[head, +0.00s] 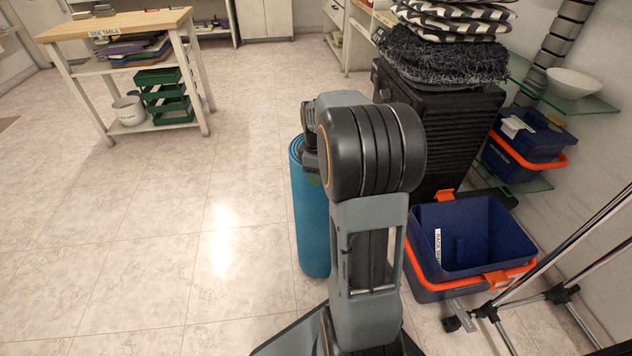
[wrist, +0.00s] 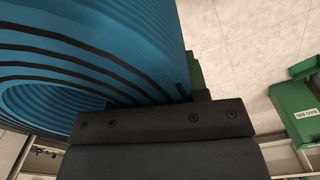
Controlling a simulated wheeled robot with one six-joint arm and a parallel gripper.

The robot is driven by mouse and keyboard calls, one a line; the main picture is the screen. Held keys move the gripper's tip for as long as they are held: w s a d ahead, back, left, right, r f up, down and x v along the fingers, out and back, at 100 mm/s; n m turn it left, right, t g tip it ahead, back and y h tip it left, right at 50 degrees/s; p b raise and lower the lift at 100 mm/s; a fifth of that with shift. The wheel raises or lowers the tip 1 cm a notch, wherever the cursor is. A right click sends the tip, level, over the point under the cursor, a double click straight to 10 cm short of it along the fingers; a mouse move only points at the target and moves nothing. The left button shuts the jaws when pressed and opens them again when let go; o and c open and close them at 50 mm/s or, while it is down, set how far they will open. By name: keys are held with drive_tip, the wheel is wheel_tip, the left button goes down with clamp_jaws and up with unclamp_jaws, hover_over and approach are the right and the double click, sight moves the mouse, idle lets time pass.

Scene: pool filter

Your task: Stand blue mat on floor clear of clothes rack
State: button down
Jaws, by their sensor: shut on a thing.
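The blue mat (head: 312,235) is rolled up and stands upright in the head view, just left of my arm. My arm hides part of its right side. My gripper (head: 313,177) is shut on the mat near its top. In the wrist view the mat's rolled end (wrist: 130,45) shows dark spiral lines, close against the gripper (wrist: 190,95). I cannot tell whether its bottom touches the floor. The clothes rack (head: 560,262), with chrome rods and black joints, is at the lower right, apart from the mat.
An open blue bin with orange trim (head: 425,280) sits right of my arm, between mat and rack. A black cabinet (head: 470,125) with stacked cushions (head: 445,60) stands behind. The side table (head: 115,24) is at the far left. The tiled floor (head: 150,240) at left is clear.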

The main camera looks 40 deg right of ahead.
wheel_tip(320, 180, down, 2)
drive_tip(key=shift+f+b, duration=0.1)
drive_tip(key=shift+b, duration=0.5)
drive_tip(key=shift+s, duration=0.1)
drive_tip(key=c, duration=1.1)
unclamp_jaws()
drive_tip(key=shift+f, duration=0.2)
drive_tip(key=o, duration=0.5)
drive_tip(key=shift+c, duration=0.2)
drive_tip(key=shift+r, duration=0.1)
